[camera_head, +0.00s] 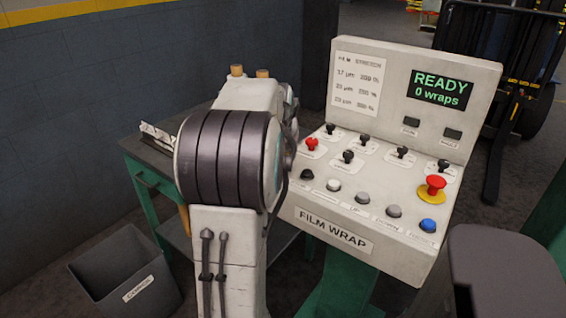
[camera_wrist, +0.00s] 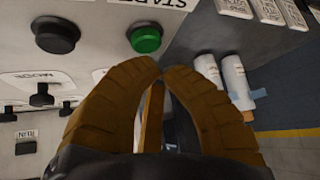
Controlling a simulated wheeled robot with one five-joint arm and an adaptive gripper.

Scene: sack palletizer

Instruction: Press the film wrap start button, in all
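The green button (camera_wrist: 145,39) shows in the wrist view beside an upside-down label reading START (camera_wrist: 152,4). My gripper (camera_wrist: 161,70) is just below it in that picture. Its brown fingers come together at the tips and hold nothing. The tips look apart from the button, but the depth is hard to judge. In the head view, the FILM WRAP panel (camera_head: 333,230) stands behind my arm, which hides its left end; no green button and no fingertips show there. Its display (camera_head: 441,88) reads READY, 0 wraps.
A black button (camera_wrist: 55,36) sits beside the green one. The panel also carries several black knobs, a red mushroom button (camera_head: 435,185) and a blue button (camera_head: 428,226). A green bench (camera_head: 148,178) and a grey bin (camera_head: 125,272) stand left.

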